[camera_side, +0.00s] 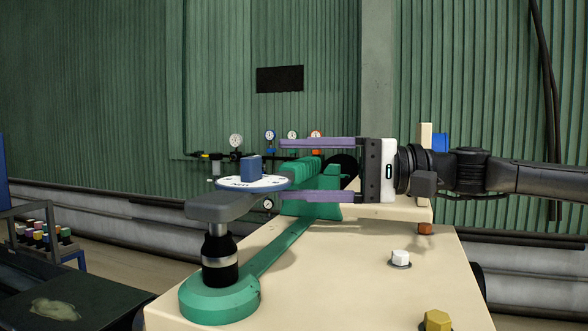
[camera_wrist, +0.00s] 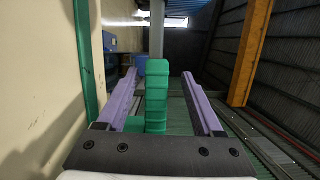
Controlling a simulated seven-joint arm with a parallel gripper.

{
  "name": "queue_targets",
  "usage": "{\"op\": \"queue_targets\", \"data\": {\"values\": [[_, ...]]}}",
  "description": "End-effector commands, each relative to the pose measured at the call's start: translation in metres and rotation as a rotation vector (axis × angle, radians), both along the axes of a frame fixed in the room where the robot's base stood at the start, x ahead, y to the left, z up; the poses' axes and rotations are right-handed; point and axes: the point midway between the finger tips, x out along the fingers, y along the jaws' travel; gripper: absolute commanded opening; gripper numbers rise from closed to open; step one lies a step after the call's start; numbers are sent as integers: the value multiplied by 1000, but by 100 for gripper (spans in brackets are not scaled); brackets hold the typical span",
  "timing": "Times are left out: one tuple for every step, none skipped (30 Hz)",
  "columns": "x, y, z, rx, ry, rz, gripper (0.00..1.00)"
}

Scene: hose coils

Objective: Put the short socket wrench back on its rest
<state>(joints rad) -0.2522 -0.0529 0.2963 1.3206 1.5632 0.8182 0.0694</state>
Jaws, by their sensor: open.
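The short socket wrench (camera_side: 213,208) has a grey head, a black socket pointing down and a green ribbed grip. A white dial with a blue knob sits above the head. The socket stands over the round green foot of the rest (camera_side: 210,303), and its lower end appears to meet it. A green bar runs from the foot to a green upright near the grip; contact there is unclear. My gripper (camera_side: 284,170) is open, its purple fingers above and below the grip. In the wrist view, the green grip (camera_wrist: 156,95) stands between my open fingers (camera_wrist: 159,73), with gaps visible.
The rest stands on a cream bench (camera_side: 350,285). A white bolt (camera_side: 400,258) and a yellow bolt (camera_side: 437,320) stand toward its front right. Gauges (camera_side: 292,136) hang on pipework behind. A dark table (camera_side: 70,300) is at lower left. The bench's middle is clear.

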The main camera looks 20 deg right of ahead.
Motion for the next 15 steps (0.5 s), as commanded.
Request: {"op": "queue_targets", "data": {"values": [[-1, -2, 0, 0, 0, -1, 68], [-1, -3, 0, 0, 0, -1, 68], [-2, -4, 0, 0, 0, 0, 68], [-2, -5, 0, 0, 1, 0, 68], [-3, -5, -1, 0, 1, 0, 68], [-3, -6, -1, 0, 1, 0, 68], [-4, -7, -1, 0, 1, 0, 68], [-4, -8, 0, 0, 1, 0, 68], [-5, -9, 0, -1, 1, -1, 68], [-5, -10, 0, 0, 0, -1, 68], [-6, -11, 0, 0, 0, -1, 68], [-6, -12, 0, 0, 0, -1, 68], [-7, -13, 0, 0, 0, -1, 68], [-7, -14, 0, 0, 0, -1, 68], [-8, -15, 0, 0, 0, -1, 68]]}}
